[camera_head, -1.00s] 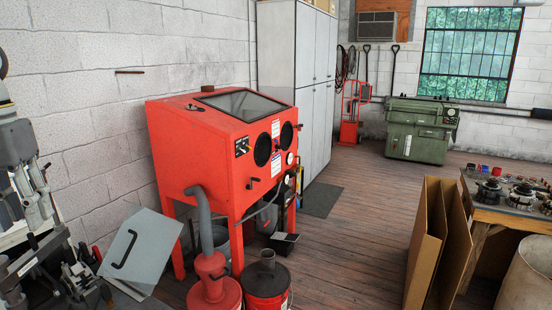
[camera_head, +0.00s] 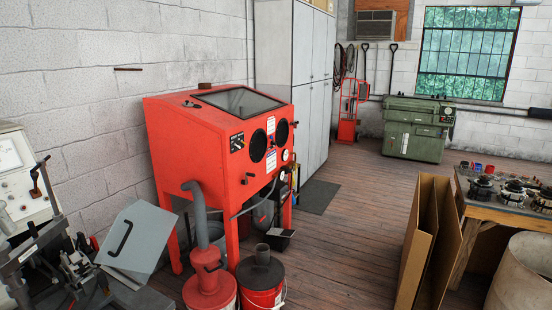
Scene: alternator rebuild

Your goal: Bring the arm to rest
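Neither of my grippers shows in the head view now, and no part of either arm can be made out with certainty. At the left edge stands a grey and white bench machine (camera_head: 22,185) with a dial on its pale panel. A grey clamp-like fixture (camera_head: 76,264) sits low in front of it. A grey plate with a black handle (camera_head: 146,240) leans to the right of the fixture.
A red blasting cabinet (camera_head: 195,137) stands by the left wall, with a red canister (camera_head: 209,285) and red bucket (camera_head: 262,278) before it. Cardboard sheets (camera_head: 419,250) and a wooden table with parts (camera_head: 487,208) stand at right. The floor between is clear.

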